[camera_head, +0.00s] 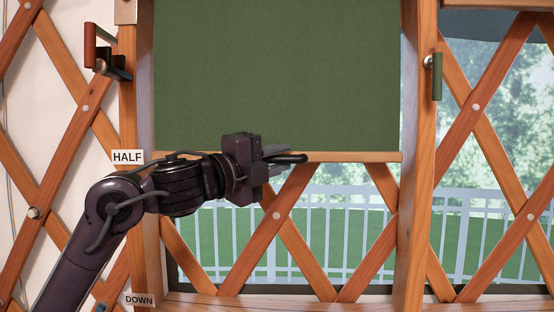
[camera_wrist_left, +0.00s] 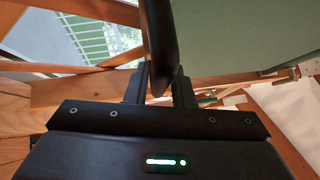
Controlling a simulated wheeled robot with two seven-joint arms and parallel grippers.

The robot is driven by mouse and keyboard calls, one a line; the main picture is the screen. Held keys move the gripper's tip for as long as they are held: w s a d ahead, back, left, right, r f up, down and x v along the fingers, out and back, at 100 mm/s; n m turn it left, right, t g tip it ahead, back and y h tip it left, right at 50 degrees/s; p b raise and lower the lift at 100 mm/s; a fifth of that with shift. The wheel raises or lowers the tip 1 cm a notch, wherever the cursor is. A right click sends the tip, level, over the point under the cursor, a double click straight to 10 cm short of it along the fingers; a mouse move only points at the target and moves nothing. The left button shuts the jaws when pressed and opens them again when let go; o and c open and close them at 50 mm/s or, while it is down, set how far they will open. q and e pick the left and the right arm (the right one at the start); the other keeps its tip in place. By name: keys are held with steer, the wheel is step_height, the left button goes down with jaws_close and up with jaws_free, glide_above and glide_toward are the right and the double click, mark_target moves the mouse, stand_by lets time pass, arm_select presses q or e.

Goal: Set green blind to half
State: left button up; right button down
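The green blind (camera_head: 277,75) hangs in the window frame, its wooden bottom bar (camera_head: 350,157) roughly level with the HALF label (camera_head: 127,157) on the left post. A black handle (camera_head: 296,158) sticks out from the middle of the bar. My left gripper (camera_head: 277,157) is at this handle. In the left wrist view the dark handle (camera_wrist_left: 161,45) stands between the two fingers (camera_wrist_left: 160,88), which appear closed on it. The fingers hide part of the handle. The DOWN label (camera_head: 139,300) is low on the same post. My right gripper is not in view.
A red handle (camera_head: 90,45) is on a dark bracket at the upper left. A green handle (camera_head: 437,77) is on the right post (camera_head: 415,180). Wooden lattice (camera_head: 290,225) fills the opening below the blind, with a white railing outside.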

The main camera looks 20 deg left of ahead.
mark_target(271, 161)
arm_select(q)
steer(key=shift+o, duration=1.2)
steer(key=b+v, duration=0.2)
steer(key=v, duration=0.4)
steer(key=shift+s+a+f+b, duration=0.15)
steer(key=shift+s+b, duration=0.15)
steer(key=shift+s+a, duration=0.25)
steer(key=shift+s, duration=0.25)
